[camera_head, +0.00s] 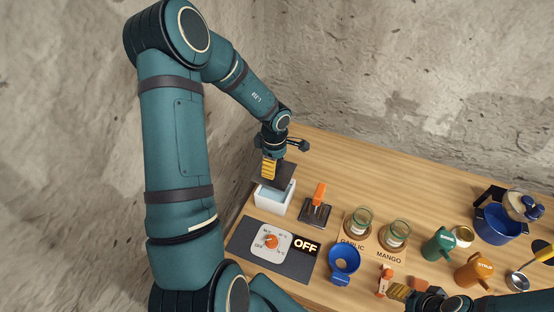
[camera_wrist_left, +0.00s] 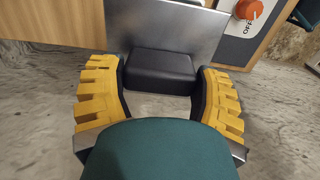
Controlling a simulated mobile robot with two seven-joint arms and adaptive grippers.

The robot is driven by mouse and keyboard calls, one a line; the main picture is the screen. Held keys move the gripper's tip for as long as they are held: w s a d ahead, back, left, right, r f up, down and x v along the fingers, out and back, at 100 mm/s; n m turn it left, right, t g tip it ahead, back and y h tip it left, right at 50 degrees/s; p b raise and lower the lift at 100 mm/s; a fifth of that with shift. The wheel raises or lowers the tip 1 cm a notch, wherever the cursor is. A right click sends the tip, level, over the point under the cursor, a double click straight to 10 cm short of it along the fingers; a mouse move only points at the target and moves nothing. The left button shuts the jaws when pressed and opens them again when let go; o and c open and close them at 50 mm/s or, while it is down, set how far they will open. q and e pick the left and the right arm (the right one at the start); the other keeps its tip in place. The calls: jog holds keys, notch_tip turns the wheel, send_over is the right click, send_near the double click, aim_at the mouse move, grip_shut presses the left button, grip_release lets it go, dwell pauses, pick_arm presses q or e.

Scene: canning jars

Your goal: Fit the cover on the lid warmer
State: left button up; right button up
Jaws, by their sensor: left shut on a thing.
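The lid warmer (camera_head: 274,199) is a white open-topped box with a pale blue inside, at the left of the table in the head view. My left gripper (camera_head: 269,168) is above and slightly behind it, shut on the cover's handle. The cover (camera_head: 287,178) is a dark flat plate held over the warmer's rear part, apart from it as far as I can see. In the left wrist view, the yellow fingers sit on both sides of the black block handle (camera_wrist_left: 160,70), with the grey plate (camera_wrist_left: 170,28) beyond. My right gripper (camera_head: 397,291) is low at the right, its fingertips partly unclear.
An orange-handled tool on a dark plate (camera_head: 314,214) stands right of the warmer. In front is a dial panel (camera_head: 271,242) reading OFF. Two glass jars (camera_head: 361,219), a blue funnel (camera_head: 344,259), mugs (camera_head: 438,245) and a blue pot (camera_head: 497,226) stand further right. The table's back is clear.

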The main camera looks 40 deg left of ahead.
aim_at(276, 175)
pick_arm(q)
jog(key=shift+d, duration=0.1)
jog(key=shift+f, duration=2.95)
jog(key=shift+f, duration=0.8)
jog(key=o, duration=1.3)
jog(key=shift+r, duration=0.1)
